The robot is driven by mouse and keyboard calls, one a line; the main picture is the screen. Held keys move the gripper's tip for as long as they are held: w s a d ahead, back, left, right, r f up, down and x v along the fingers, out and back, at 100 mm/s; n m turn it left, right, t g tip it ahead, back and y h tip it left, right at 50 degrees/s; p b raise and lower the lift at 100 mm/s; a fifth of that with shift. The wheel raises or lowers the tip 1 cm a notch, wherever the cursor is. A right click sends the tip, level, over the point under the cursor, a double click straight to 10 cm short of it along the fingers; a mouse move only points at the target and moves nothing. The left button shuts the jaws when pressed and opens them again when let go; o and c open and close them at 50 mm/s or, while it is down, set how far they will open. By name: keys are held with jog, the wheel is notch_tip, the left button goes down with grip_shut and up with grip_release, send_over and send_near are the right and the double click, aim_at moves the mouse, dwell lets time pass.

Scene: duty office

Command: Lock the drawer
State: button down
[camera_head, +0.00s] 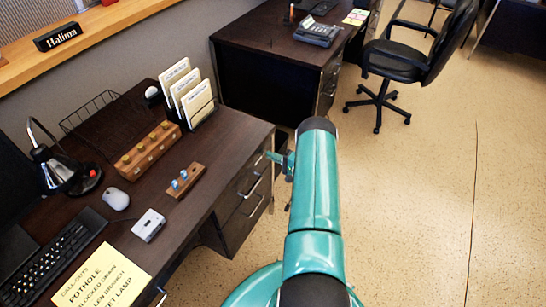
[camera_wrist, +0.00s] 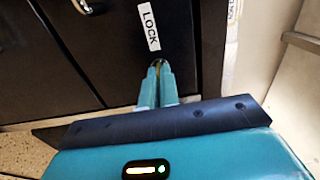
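The near desk's drawer unit (camera_head: 240,205) has several stacked dark drawer fronts with metal handles. In the wrist view a dark front panel (camera_wrist: 110,25) carries a white "LOCK" label (camera_wrist: 149,25). My gripper (camera_wrist: 158,70) is just below that label, its two teal fingers close together. A small brass piece (camera_wrist: 157,63), apparently a key or lock part, shows between the fingertips, and the fingers look shut on it. Its shape and the keyhole are mostly hidden. In the head view my gripper (camera_head: 280,160) is at the desk's right end, by the upper drawer.
The near desk (camera_head: 130,215) holds a wooden block with brass knobs (camera_head: 150,148), a mouse (camera_head: 116,199), a lamp (camera_head: 60,168), a keyboard (camera_head: 50,260) and a yellow note (camera_head: 100,280). A second desk (camera_head: 260,50) and a black chair (camera_head: 405,60) stand behind. The floor at right is clear.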

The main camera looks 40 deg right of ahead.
jog(key=shift+m, duration=0.5)
jog(key=m, duration=1.6)
jog(key=shift+m, duration=0.4)
jog(key=c, duration=1.6)
grip_release()
jog(key=shift+c, duration=0.2)
jog(key=shift+s, duration=0.1)
